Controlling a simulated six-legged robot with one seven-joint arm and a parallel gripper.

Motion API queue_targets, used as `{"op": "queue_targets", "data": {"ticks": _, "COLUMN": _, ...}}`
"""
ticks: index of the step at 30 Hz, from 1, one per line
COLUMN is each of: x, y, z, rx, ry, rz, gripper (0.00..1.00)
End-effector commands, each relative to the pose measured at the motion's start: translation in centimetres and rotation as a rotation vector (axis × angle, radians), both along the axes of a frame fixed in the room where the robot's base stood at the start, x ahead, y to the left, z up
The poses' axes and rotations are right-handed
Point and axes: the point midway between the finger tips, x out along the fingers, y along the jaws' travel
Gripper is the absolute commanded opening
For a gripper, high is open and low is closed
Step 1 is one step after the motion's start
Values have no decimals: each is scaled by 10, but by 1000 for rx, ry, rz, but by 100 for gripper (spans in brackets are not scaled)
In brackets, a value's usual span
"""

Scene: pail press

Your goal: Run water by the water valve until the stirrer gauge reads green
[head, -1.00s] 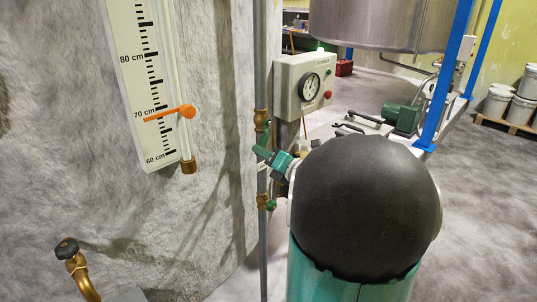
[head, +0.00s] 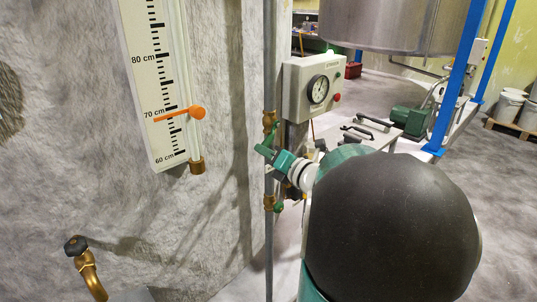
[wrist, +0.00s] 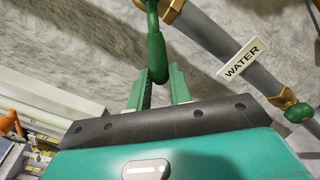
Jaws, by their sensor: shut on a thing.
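The water valve is on a vertical grey pipe, with brass fittings and a green lever (head: 264,152). In the wrist view the green lever (wrist: 157,50) runs down between my two green fingers, and a WATER tag (wrist: 241,60) hangs beside it on the pipe. My gripper (head: 275,157) is shut on the lever; it also shows in the wrist view (wrist: 159,84). The stirrer gauge (head: 318,89) is a round white dial on a grey box behind the valve. Its needle and colour zones are too small to read. My dark, rounded arm link hides the area below right.
A level scale (head: 155,85) with an orange pointer (head: 196,112) near 69 cm hangs on the left wall. A brass tap (head: 85,268) with a black knob is at lower left. A steel tank (head: 395,25) and blue posts stand behind.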

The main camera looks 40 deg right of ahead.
Motion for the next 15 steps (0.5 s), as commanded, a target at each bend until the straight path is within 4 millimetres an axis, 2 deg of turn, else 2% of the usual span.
{"op": "queue_targets", "data": {"ticks": 7, "x": 0, "y": 1, "z": 3, "rx": -1, "ry": -2, "rz": -1, "gripper": 8}}
{"op": "queue_targets", "data": {"ticks": 15, "x": 0, "y": 9, "z": 18, "rx": -3, "ry": -4, "rz": 0, "gripper": 8}}
